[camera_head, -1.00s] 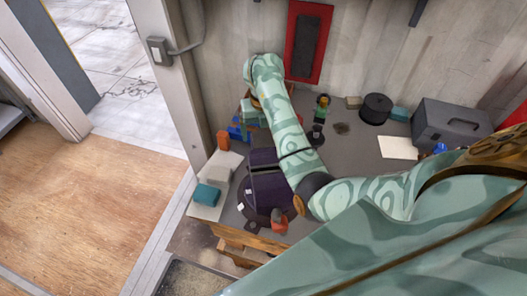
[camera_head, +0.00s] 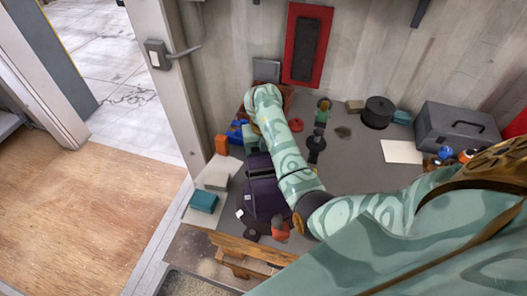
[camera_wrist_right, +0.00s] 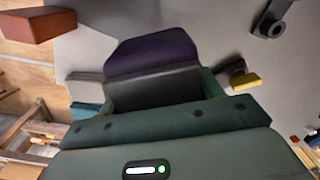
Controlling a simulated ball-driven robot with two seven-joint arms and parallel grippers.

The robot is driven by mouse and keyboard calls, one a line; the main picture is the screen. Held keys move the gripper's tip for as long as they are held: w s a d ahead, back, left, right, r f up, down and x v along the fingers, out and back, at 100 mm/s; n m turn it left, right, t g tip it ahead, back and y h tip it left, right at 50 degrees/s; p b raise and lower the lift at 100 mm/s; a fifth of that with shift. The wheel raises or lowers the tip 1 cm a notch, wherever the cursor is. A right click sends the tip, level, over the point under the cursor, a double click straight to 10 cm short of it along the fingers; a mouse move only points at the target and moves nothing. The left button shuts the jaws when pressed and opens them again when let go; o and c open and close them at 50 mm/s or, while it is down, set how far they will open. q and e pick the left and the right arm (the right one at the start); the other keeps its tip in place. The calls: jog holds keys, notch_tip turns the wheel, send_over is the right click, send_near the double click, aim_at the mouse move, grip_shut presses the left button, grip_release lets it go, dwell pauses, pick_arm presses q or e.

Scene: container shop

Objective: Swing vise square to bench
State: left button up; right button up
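The vise (camera_head: 266,196) is a dark purple block on a round base, on the grey bench left of my right forearm. Its purple top (camera_wrist_right: 150,48) shows in the right wrist view, with a dark grey face below it. Contact is unclear. My left gripper is not in view.
Left of the vise are a teal block (camera_head: 203,201), a grey block (camera_head: 216,181) and an orange block (camera_head: 221,145). A black upright item (camera_head: 315,146) stands right of my forearm. A grey toolbox (camera_head: 455,128) and black canister (camera_head: 378,112) stand at the back right.

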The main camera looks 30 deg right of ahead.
jog(key=shift+s+d+m, duration=0.15)
jog(key=shift+d+m, duration=0.2)
jog(key=shift+m, duration=0.05)
jog(key=s+d+m, duration=0.1)
jog(key=d+m, duration=0.1)
jog(key=s+d+m, duration=0.1)
jog(key=s+m, duration=0.1)
jog(key=shift+d+m, duration=0.3)
jog(key=shift+d, duration=0.05)
jog(key=o, duration=1.4)
notch_tip(320, 180, up, 16)
jog(key=p, duration=0.7)
jog(key=shift+r+p, duration=0.2)
jog(key=shift+p, duration=0.15)
jog(key=shift+f, duration=0.1)
